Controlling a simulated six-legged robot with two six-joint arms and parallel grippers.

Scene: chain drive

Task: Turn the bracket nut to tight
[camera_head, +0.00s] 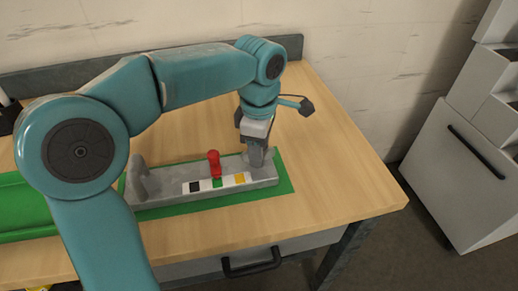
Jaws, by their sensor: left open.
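My left gripper (257,156) points down at the right end of a grey bracket base (205,198). It is open, and its fingertips are around or just beside a grey upright there; I cannot tell which. The bracket nut is not clearly visible and may be hidden by the gripper. A red knob or lever (214,162) stands upright in the middle of the base, behind a strip with black, white, green and yellow patches (217,184). A second grey upright (137,180) stands at the base's left end. My right gripper is not in view.
The base rests on a green mat (284,186) on a wooden table (340,170). A green tray (22,208) lies at the left, partly behind my left arm. The table's right side is clear. A grey cabinet (465,170) stands at the right.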

